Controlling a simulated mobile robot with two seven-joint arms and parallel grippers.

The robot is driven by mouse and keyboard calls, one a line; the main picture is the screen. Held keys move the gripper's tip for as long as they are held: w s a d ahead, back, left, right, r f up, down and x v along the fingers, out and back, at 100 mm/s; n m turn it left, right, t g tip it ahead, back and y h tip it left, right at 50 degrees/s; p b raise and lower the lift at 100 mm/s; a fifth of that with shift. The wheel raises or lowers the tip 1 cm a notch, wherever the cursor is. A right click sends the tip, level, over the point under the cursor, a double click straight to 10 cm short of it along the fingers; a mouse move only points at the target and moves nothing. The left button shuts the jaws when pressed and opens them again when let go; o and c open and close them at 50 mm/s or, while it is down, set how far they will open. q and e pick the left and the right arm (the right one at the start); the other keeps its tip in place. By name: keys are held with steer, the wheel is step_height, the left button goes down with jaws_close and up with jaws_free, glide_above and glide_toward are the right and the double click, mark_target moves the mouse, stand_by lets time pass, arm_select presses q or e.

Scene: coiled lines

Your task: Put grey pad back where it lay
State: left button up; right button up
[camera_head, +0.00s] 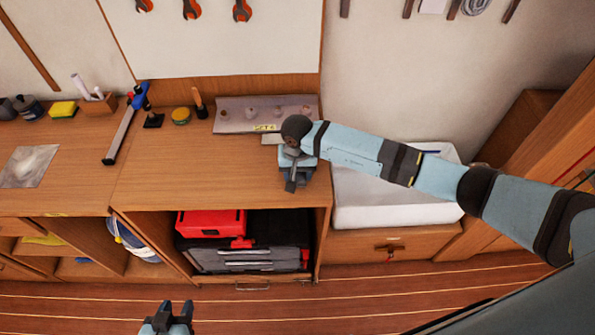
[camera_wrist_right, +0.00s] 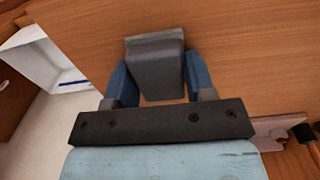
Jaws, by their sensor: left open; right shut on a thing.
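The grey pad (camera_wrist_right: 156,72) is clamped between the blue fingers of my right gripper (camera_wrist_right: 158,84) in the right wrist view. The bare wooden bench top shows around it. In the head view my right gripper (camera_head: 293,172) is over the front right part of the bench, with the dark grey end of the pad (camera_head: 291,185) showing below the fingers. I cannot tell whether the pad touches the wood. My left gripper (camera_head: 168,319) is open and empty at the bottom of the head view, over the floor.
A grey tray (camera_head: 232,122) with several small things and a yellow label stands behind my right gripper. A light flat piece (camera_head: 271,139) lies before it. A white basin (camera_head: 370,205) is right. The bench middle is clear.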

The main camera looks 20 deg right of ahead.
steer(key=o, duration=0.9)
steer(key=shift+f, duration=0.1)
